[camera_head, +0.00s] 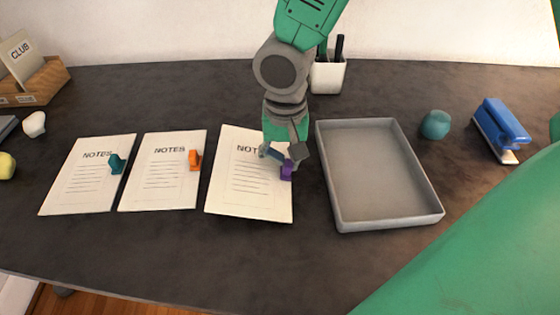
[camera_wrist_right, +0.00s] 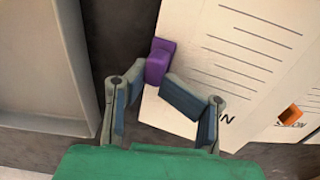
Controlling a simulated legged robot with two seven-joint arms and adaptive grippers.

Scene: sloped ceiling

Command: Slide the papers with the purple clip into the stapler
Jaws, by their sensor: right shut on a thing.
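The papers with the purple clip (camera_head: 240,190) lie flat on the dark desk, just left of the grey tray. They also show in the wrist view (camera_wrist_right: 235,50). The purple clip (camera_head: 286,171) sits on their right edge. My right gripper (camera_head: 283,160) reaches down over that edge and is shut on the purple clip, which shows between its fingertips in the wrist view (camera_wrist_right: 159,61). The gripper hides part of the NOTES heading. The blue stapler (camera_head: 501,126) stands at the far right of the desk, apart from the papers. My left gripper is not in view.
The empty grey tray (camera_head: 384,223) has raised walls and lies between the papers and stapler. A teal object (camera_head: 435,124) stands left of the stapler. Papers with a teal clip (camera_head: 80,185) and an orange clip (camera_head: 160,185) lie left. A pen cup (camera_head: 328,77) stands behind.

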